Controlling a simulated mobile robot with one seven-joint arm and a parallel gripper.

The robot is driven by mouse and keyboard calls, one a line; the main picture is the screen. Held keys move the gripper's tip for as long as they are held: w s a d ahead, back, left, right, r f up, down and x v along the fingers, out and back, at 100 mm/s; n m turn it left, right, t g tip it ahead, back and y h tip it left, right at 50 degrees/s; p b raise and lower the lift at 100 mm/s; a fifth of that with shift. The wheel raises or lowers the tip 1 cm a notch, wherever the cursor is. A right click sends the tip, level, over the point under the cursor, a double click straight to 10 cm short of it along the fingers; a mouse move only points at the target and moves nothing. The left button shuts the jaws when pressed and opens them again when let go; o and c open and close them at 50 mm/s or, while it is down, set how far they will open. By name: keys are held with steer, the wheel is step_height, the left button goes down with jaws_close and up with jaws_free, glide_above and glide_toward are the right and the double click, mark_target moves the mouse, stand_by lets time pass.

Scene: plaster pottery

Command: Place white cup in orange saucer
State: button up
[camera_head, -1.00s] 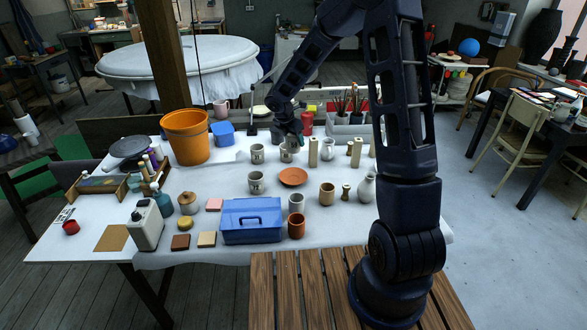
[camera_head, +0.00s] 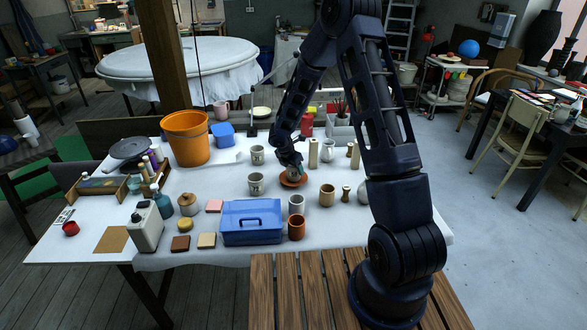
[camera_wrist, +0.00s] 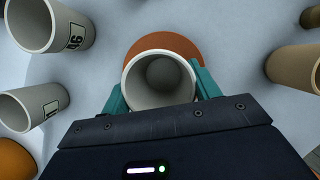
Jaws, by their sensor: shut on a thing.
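The orange saucer (camera_head: 284,182) lies on the white-covered table; in the wrist view its rim (camera_wrist: 188,46) shows beyond and around the cup. My gripper (camera_head: 293,164) is over the saucer. In the wrist view its teal fingers (camera_wrist: 160,88) are shut on the white cup (camera_wrist: 146,100), one on each side. The cup also shows small in the head view (camera_head: 293,173), partly hidden by the gripper. The cup looks upright, at or just above the saucer; I cannot tell whether it touches.
Similar cups stand left of the saucer (camera_head: 257,184), behind left (camera_head: 257,155) and in front (camera_head: 296,204). A tan cup (camera_head: 327,195) stands at right and a brown cup (camera_head: 297,227) in front. A blue box (camera_head: 250,222) is at front left.

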steer(key=shift+f, duration=0.45)
steer(key=o, duration=1.1)
steer(key=shift+r, duration=0.1)
